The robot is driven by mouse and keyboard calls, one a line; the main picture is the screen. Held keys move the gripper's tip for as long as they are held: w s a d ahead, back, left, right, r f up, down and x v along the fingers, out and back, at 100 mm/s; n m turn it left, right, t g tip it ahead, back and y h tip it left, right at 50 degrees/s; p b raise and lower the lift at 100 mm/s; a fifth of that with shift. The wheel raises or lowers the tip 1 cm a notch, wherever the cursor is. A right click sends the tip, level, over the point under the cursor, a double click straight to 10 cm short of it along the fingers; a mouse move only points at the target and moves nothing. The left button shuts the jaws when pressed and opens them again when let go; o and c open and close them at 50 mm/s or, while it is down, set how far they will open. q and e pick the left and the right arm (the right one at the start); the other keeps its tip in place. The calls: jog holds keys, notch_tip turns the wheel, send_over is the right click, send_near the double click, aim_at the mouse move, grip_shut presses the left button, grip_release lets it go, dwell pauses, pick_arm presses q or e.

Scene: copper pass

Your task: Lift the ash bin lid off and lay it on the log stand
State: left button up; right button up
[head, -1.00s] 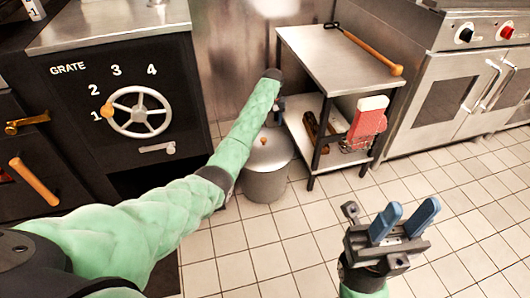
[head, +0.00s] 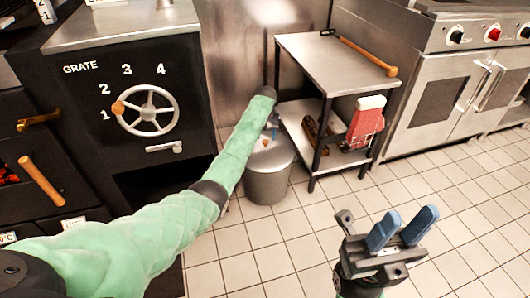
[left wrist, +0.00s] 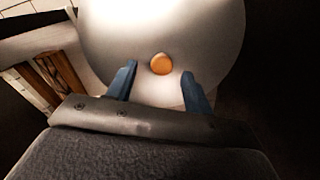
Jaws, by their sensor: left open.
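The ash bin (head: 267,186) is a grey metal cylinder on the floor. Its lid (head: 270,157) sits on top and has a small orange-brown knob (head: 265,143). In the left wrist view the round lid (left wrist: 205,30) and its knob (left wrist: 161,64) lie straight ahead. My left gripper (left wrist: 158,82) is open, with its blue fingers on either side of the knob in that view; I cannot tell whether they touch the lid. In the head view my arm partly hides it. The log stand (head: 335,62) is a metal two-shelf table right of the bin. My right gripper (head: 403,228) is open and empty over the floor.
A long tool with a wooden handle (head: 368,56) lies on the stand's top. The stove with a handwheel (head: 147,110) is left. Tiled floor is clear in front.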

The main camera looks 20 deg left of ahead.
aim_at(265, 141)
pick_arm(q)
notch_tip(265, 141, down, 4)
jog(key=shift+a+r+b, duration=0.1)
jog(key=shift+b, duration=0.45)
grip_shut()
